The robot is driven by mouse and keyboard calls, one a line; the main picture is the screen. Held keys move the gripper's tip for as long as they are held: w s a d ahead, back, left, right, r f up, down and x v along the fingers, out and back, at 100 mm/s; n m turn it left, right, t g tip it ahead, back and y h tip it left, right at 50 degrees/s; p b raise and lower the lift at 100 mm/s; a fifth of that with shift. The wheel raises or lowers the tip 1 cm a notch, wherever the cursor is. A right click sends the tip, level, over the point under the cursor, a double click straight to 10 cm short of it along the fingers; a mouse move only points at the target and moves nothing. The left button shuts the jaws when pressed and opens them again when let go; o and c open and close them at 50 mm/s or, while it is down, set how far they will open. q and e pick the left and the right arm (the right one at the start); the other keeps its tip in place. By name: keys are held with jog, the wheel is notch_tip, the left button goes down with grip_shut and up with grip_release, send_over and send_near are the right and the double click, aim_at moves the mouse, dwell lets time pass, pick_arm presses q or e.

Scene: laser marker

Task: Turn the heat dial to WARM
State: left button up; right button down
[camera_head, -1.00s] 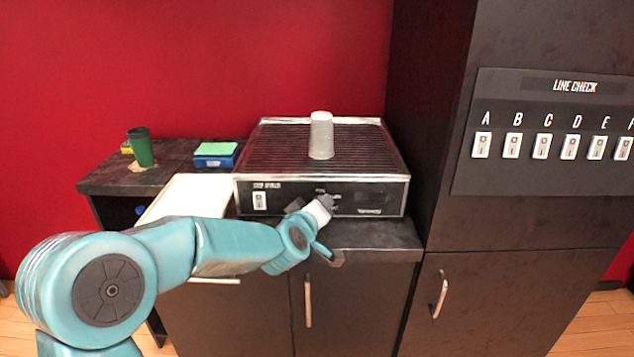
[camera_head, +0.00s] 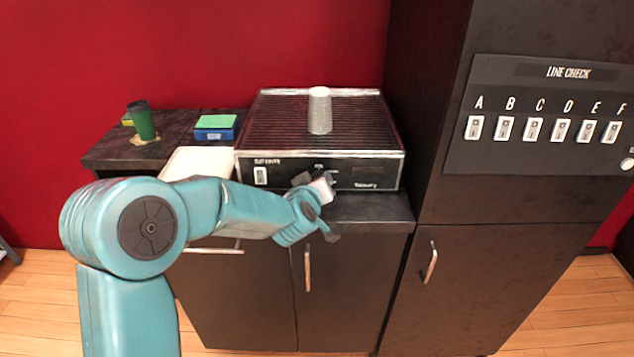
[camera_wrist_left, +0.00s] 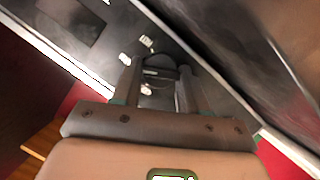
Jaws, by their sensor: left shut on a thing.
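The cup warmer (camera_head: 272,173) is a black box with a ribbed top, standing on the counter. Its front panel carries a switch at the left and small white lettering. My left gripper (camera_head: 327,184) is at the middle of this panel and covers the dial in the head view. In the left wrist view the gripper's two fingers (camera_wrist_left: 158,92) reach to the panel on either side of the dark round heat dial (camera_wrist_left: 160,68) and are shut on it. White labels (camera_wrist_left: 146,41) show beside the dial, too blurred to read. My right gripper is not in view.
A grey upside-down cup (camera_head: 319,112) stands on the warmer's top. A white tray (camera_head: 196,163), a blue box with a green top (camera_head: 215,127) and a green cup (camera_head: 141,120) are to the left. A tall dark cabinet with a LINE CHECK switch panel (camera_head: 500,150) is at right.

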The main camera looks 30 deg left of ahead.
pick_arm(q)
jog(key=o, duration=1.1)
jog(key=shift+c, duration=0.2)
jog(key=shift+s, duration=0.1)
jog(key=v, duration=1.6)
jog(key=shift+a+r+p, duration=0.1)
jog(key=shift+p, duration=0.2)
